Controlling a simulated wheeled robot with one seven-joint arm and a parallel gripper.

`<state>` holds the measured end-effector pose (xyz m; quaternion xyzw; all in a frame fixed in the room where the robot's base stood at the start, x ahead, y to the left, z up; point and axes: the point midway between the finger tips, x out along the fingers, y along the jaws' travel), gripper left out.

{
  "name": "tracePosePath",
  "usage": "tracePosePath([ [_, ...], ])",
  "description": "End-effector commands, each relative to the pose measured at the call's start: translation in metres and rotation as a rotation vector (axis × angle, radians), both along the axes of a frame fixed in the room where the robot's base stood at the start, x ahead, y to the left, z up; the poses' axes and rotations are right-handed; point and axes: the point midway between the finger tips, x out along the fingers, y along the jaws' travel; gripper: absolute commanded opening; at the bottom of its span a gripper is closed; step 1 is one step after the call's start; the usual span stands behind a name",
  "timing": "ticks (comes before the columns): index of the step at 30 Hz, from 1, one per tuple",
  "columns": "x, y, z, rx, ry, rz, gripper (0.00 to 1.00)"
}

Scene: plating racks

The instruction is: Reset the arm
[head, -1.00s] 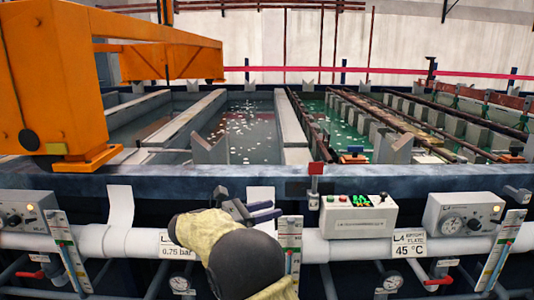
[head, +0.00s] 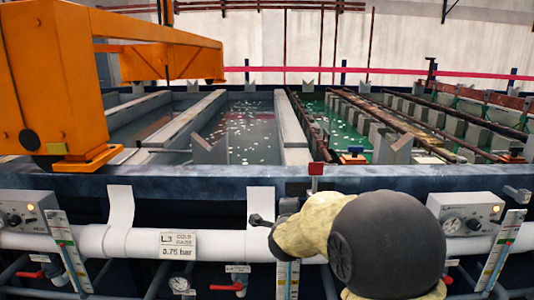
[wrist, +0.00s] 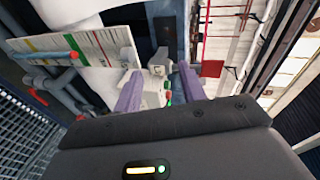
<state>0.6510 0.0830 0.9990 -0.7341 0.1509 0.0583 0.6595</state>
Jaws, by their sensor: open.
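My gripper (wrist: 159,88) shows in the wrist view with its two purple fingers apart and nothing held between them. Past the fingertips is a small blurred patch with green and red spots, which I cannot identify. In the head view my arm's yellow sleeve and dark joint are at the lower right, in front of the white pipe. The gripper itself is mostly hidden there behind the sleeve.
A dark tank rim (head: 90,185) runs across the scene, with the white pipe (head: 85,240) below it. Gauge boxes (head: 465,213) stand at both sides. A red-topped post (head: 316,170) rises just above my arm. An orange gantry (head: 60,80) stands at left.

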Motion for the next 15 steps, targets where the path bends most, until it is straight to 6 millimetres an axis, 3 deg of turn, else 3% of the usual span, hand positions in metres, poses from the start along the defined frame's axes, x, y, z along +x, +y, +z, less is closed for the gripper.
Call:
tracePosePath([
  [5,-0.061,-0.017,-0.049,-0.334,0.289,0.299,0.41],
  [9,-0.128,-0.033,-0.09,-0.578,0.512,0.566,0.41],
  [15,-0.214,-0.056,-0.128,-0.81,0.744,0.889,0.41],
])
